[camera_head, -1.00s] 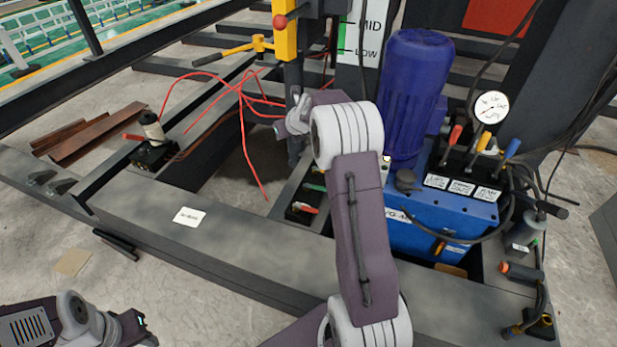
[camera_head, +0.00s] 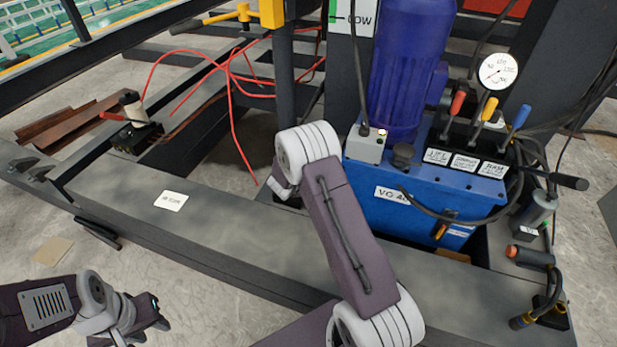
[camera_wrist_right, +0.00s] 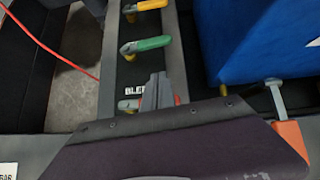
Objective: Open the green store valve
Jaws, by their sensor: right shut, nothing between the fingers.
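The green valve handle (camera_wrist_right: 146,45) lies crosswise on a dark rail in the right wrist view. A yellow handle (camera_wrist_right: 150,6) is beyond it, at the top edge. My right gripper (camera_wrist_right: 158,85) is shut and empty, its fingertips just below the green handle in the picture and apart from it. A red part, mostly hidden, shows beside the fingers near a "BLE…" label (camera_wrist_right: 133,104). In the head view my right arm hides the green handle. My left gripper (camera_head: 155,312) is at the lower left, away from the valves; its jaw opening is unclear.
The blue power unit (camera_head: 425,205) stands right of my right arm, with coloured levers (camera_head: 487,110) and a gauge (camera_head: 498,71). Red hoses (camera_head: 235,125) loop over the frame at the left. The broad front beam (camera_head: 230,232) is mostly clear.

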